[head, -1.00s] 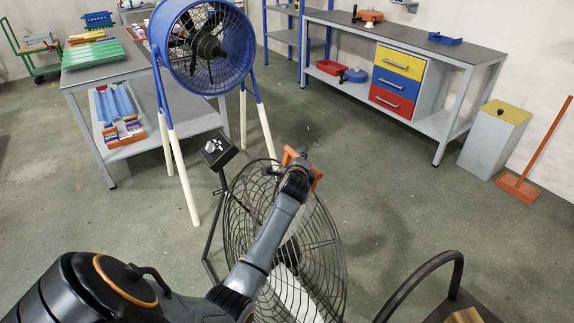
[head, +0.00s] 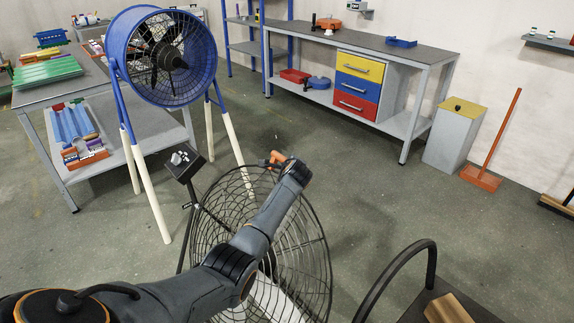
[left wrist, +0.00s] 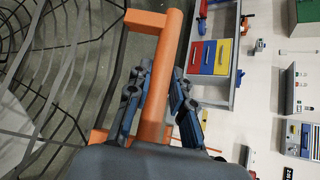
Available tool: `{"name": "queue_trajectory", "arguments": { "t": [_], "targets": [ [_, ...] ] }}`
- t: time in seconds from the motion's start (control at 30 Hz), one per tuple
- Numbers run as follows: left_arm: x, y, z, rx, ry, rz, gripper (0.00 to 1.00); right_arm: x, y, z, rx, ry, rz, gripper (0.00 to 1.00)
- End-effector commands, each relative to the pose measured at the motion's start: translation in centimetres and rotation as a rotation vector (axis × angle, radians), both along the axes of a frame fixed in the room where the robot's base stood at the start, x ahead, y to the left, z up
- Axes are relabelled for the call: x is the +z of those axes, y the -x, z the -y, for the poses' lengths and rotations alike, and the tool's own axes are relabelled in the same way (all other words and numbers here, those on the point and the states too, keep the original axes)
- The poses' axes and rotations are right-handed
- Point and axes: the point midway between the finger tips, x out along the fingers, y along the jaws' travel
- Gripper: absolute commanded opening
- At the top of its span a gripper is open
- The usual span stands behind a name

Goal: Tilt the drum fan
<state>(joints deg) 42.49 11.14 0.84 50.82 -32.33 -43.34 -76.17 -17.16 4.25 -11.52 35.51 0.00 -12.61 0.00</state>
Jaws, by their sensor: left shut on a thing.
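A large round fan with a black wire cage (head: 310,238) stands at the bottom centre of the head view. Its orange handle (head: 275,157) is at the top rim; it also shows in the left wrist view (left wrist: 173,40) as an orange bar with bent ends. My left gripper (left wrist: 163,100) is shut around this bar, with blue-grey fingers on both sides of it. My arm hides part of the cage in the head view. A blue drum fan (head: 117,47) on white-footed legs stands behind, apart from my gripper. My right gripper is not in view.
A black control box (head: 185,163) on a post stands beside the cage. A grey table (head: 110,88) is at left. The floor between is clear.

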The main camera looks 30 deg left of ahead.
Motion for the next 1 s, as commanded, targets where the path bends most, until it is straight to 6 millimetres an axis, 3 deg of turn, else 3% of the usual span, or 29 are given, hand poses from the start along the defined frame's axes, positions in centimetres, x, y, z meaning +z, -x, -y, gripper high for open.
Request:
{"name": "queue_trajectory", "arguments": {
  "t": [0.23, 0.27, 0.37, 0.77, 1.0],
  "targets": [
    [-0.2, -0.2, 0.6, -0.012, 0.008, 0.004, 0.00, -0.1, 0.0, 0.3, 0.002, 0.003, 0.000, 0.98],
    [-0.2, -0.2, 0.6, -0.013, 0.008, 0.005, 0.26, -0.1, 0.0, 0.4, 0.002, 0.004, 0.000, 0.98],
    [-0.2, -0.2, 0.6, -0.012, 0.007, 0.005, 0.45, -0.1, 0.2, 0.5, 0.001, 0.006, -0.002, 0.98],
    [0.2, 0.1, 0.5, -0.006, 0.004, 0.006, 0.45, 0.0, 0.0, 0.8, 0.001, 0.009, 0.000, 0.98],
    [1.2, 1.6, 1.8, -0.007, 0.003, 0.007, 0.45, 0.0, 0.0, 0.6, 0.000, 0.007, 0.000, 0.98]
  ]
}}
